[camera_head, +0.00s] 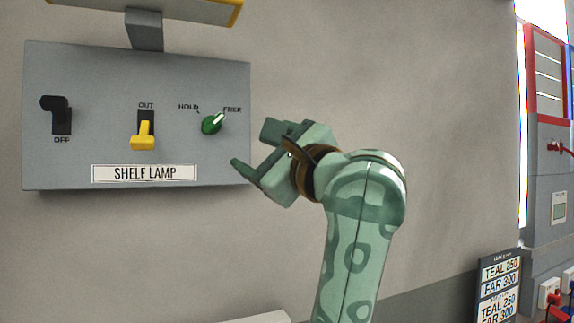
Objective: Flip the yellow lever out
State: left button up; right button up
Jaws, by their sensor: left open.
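The yellow lever (143,136) sits in the middle of a grey panel (70,165) on the wall. Its broad end is low, below a dark slot, and the word OUT is printed above it. A label under it reads SHELF LAMP. My left gripper (252,147) is open and empty at the right edge of the panel, with its fingers pointing left. It is to the right of the lever and well apart from it. My right gripper is not in view.
A black lever (60,115) marked OFF is left of the yellow one. A green knob (212,123) points towards FREE, between the yellow lever and my gripper. A yellow-edged shelf or lamp (150,8) juts out above. Red-framed equipment (549,75) stands far right.

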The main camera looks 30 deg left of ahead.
aim_at(142, 141)
jog(key=k+l, duration=0.1)
jog(key=l, duration=0.25)
jog(key=k+l, duration=0.1)
jog(key=l, duration=0.25)
jog(key=k+l, duration=0.1)
jog(key=l, duration=0.25)
jog(key=k+l, duration=0.1)
jog(key=l, duration=0.25)
